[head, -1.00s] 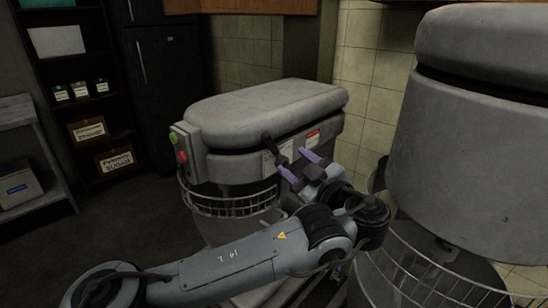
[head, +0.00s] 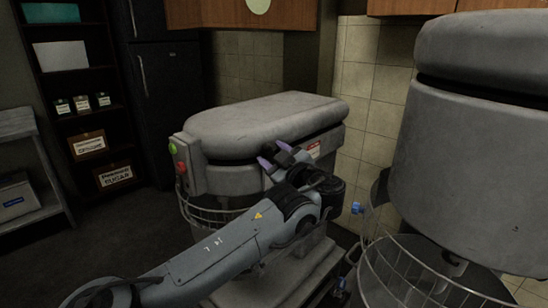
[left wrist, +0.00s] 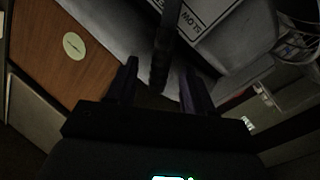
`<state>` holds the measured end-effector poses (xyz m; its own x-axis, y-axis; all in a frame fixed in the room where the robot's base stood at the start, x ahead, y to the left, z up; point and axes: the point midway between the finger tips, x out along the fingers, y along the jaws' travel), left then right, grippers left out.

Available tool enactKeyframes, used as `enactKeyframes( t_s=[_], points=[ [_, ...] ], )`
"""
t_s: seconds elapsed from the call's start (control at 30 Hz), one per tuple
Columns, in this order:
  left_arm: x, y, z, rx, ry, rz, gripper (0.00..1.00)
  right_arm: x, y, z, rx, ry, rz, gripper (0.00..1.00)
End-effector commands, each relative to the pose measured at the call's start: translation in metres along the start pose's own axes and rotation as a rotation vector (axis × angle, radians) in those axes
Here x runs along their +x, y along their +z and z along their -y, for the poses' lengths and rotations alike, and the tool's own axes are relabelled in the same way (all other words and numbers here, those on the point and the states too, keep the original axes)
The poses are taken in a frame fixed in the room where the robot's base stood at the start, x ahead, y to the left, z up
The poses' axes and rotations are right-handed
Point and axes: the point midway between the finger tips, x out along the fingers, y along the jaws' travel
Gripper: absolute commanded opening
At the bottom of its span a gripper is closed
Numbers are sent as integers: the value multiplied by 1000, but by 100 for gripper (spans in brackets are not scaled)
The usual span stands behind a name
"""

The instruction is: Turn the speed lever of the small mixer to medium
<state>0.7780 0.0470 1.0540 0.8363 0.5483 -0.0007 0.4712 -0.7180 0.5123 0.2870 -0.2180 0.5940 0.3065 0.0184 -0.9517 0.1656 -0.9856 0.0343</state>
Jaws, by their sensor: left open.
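The small mixer (head: 255,120) is grey, with a rounded top and a wire bowl guard. Its speed lever, a dark bar (left wrist: 163,45), shows in the left wrist view, in front of a white label with "SLOW" on it. My left gripper (head: 274,155) is at the mixer's side, just under the top cover; it hides the lever in the head view. In the left wrist view the open fingers of my left gripper (left wrist: 160,88) have the lever between them, with gaps on both sides. Whether they touch it I cannot tell. My right gripper is not in view.
A larger mixer (head: 460,150) with a wire guard (head: 400,265) stands close on the right. Green and red buttons (head: 180,160) sit on the small mixer's left end. A shelf (head: 85,105) and a dark fridge (head: 165,90) stand behind at left. Floor at left is clear.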

Motion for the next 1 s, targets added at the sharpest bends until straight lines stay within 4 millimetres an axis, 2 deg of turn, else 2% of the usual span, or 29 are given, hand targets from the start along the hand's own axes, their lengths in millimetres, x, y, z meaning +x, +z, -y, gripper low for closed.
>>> enactKeyframes(
  t_s=[0.17, 0.5, 0.77, 0.87, 1.0],
  points=[
    [0, 0, 0, 0, 0, 0, 52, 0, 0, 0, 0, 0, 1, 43],
    [0, 0, 0, 1, 0, 0, 2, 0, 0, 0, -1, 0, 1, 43],
    [0, 0, 0, 3, -1, 0, 0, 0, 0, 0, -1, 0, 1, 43],
    [1, -3, -6, 32, -7, 8, 0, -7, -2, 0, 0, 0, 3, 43],
    [3, -5, -18, 128, -23, 36, 0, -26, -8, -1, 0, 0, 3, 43]
  ],
)
